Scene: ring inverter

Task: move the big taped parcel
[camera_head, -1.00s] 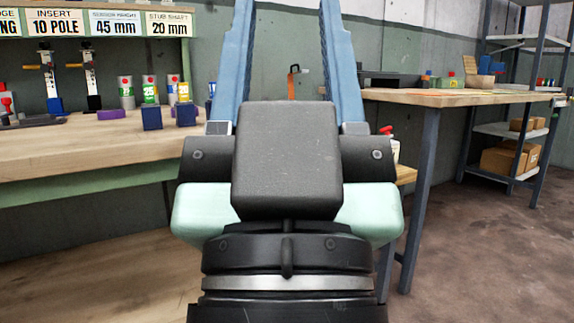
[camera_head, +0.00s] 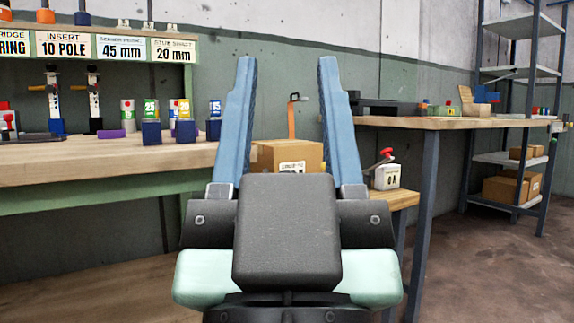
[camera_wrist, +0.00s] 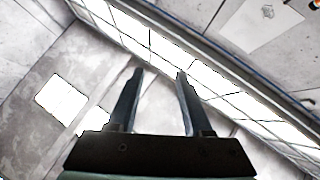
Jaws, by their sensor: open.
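A brown cardboard box (camera_head: 287,156) with a white label shows between my gripper's fingers in the head view, beyond them. Its lower part is hidden behind my gripper, and I cannot tell for sure that it is the big taped parcel. My gripper (camera_head: 287,75) has its two blue fingers spread wide apart, pointing up, with nothing between them. The wrist view shows the open fingers (camera_wrist: 160,74) against the walls and bright panels overhead, with no parcel in it. More brown boxes (camera_head: 506,190) lie on the low shelves at the right.
A wooden workbench (camera_head: 90,161) with cans and blue blocks is on the left. A higher table (camera_head: 440,123) stands on the right, with a metal rack (camera_head: 480,100) behind. Floor at lower right is clear.

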